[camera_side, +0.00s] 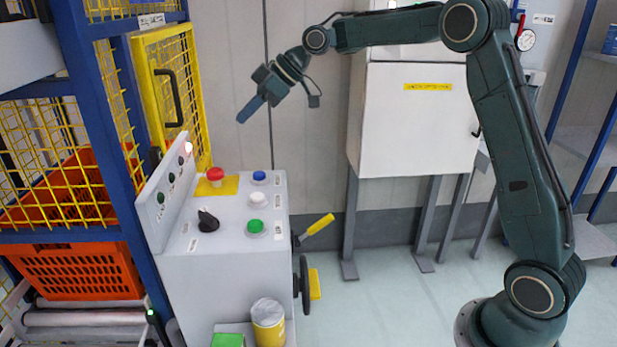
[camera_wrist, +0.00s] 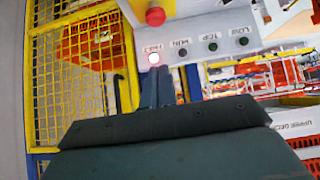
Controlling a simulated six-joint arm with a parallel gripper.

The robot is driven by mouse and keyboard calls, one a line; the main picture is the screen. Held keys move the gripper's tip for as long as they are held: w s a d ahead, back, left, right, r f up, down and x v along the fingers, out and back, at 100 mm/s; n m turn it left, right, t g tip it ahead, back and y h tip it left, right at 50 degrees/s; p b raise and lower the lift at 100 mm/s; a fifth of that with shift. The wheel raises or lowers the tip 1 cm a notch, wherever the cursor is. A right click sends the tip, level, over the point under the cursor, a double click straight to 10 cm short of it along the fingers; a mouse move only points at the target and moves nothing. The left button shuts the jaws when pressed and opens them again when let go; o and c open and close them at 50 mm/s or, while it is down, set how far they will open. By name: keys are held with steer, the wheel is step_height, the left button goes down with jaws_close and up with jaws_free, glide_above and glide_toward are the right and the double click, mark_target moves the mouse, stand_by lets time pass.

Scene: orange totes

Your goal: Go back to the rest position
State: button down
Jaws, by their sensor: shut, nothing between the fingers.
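My gripper (camera_side: 250,109) is shut and empty, up in the air above and behind the control console (camera_side: 210,262) in the side view. Its fingers point down and to the left. In the wrist view the closed fingers of my gripper (camera_wrist: 158,88) point towards the console's upright panel (camera_wrist: 225,38), which has a lit lamp (camera_wrist: 154,58) and several dark indicators. The console top carries a red mushroom button (camera_side: 215,174) on a yellow plate, blue, white and green buttons, and a black rotary knob (camera_side: 208,220). The gripper touches none of these.
A blue-framed rack with yellow mesh (camera_side: 165,95) and orange totes (camera_side: 80,271) stands at the left. A yellow-handled lever (camera_side: 320,224) and a handwheel (camera_side: 303,284) stick out from the console's right side. A white cabinet (camera_side: 412,125) stands behind my arm. The floor (camera_side: 385,310) between console and my base is clear.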

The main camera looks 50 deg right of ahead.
steer(key=shift+s, duration=0.1)
steer(key=s+a+r+m+h, duration=0.1)
steer(key=s+r+m+h, duration=0.1)
steer(key=s, duration=0.8)
steer(key=s+a+r+m+h, duration=0.1)
steer(key=s+r+m+h, duration=0.1)
steer(key=s, duration=0.8)
steer(key=s+d+f+m, duration=0.1)
steer(key=s+f, duration=0.1)
steer(key=s, duration=0.4)
steer(key=s+d+f+m+h, duration=0.1)
steer(key=s+f+m, duration=0.1)
steer(key=s, duration=0.5)
steer(key=s+d+f+m+g+h, duration=0.1)
steer(key=s+d+f+m, duration=0.1)
steer(key=s, duration=0.5)
steer(key=shift+s+f, duration=0.2)
steer(key=shift+f, duration=0.6)
